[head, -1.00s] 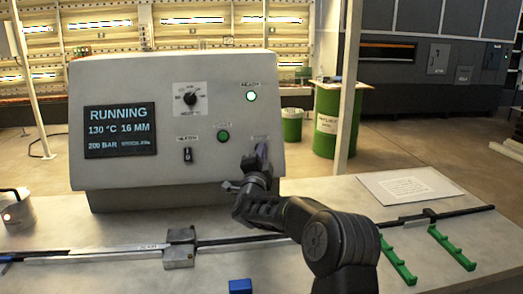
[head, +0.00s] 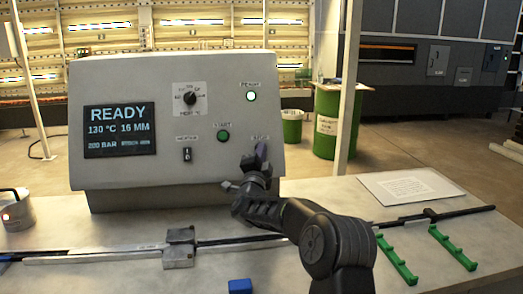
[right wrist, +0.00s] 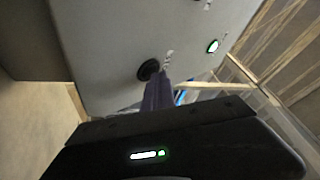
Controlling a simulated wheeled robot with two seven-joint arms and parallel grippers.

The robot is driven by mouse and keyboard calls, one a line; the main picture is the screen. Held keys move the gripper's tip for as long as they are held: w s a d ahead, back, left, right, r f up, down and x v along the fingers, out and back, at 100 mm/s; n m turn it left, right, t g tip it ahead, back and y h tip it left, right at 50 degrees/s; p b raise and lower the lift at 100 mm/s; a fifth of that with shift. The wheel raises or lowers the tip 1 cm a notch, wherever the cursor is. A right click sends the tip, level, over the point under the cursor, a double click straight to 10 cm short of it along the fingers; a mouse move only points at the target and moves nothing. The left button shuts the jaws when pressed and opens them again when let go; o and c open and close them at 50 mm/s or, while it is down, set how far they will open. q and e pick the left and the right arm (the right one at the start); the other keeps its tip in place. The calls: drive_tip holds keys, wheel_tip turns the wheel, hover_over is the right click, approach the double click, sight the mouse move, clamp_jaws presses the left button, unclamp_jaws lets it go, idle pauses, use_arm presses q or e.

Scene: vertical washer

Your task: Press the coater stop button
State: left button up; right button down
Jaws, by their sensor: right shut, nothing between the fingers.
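The grey control box (head: 140,170) stands on the table, and its display (head: 119,130) reads READY, 130 °C, 16 MM. The stop button is hidden in the head view behind my right gripper (head: 261,155), which is at the lower right of the panel under the STOP label. In the right wrist view a dark round button (right wrist: 148,69) sits on the panel beside a label. The closed fingers (right wrist: 159,95) are right at it; whether they touch cannot be told. The right gripper is shut and empty. My left gripper is not in view.
A green start button (head: 223,136), a lit ready lamp (head: 251,97), a knob (head: 190,98) and a switch (head: 187,154) are on the panel. A long bar with a metal block (head: 179,248), green racks (head: 452,248) and a blue block (head: 240,286) lie in front.

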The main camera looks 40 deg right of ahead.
drive_tip(key=shift+s+a, duration=0.1)
drive_tip(key=shift+s, duration=0.05)
drive_tip(key=shift+s+a+r+b, duration=0.3)
drive_tip(key=shift+s+r+b, duration=0.05)
drive_tip(key=shift+s+b, duration=0.25)
drive_tip(key=shift+a, duration=0.1)
drive_tip(key=shift+s+a+r+b, duration=0.3)
drive_tip(key=shift+s+a+r, duration=0.1)
drive_tip(key=shift+s, duration=0.25)
drive_tip(key=shift+s+a+r+b, duration=0.25)
drive_tip(key=shift+s+r+b, duration=0.1)
drive_tip(key=shift+s, duration=0.25)
drive_tip(key=shift+s+a+r+b, duration=0.3)
drive_tip(key=shift+s+a+r, duration=0.1)
drive_tip(key=shift+s, duration=0.25)
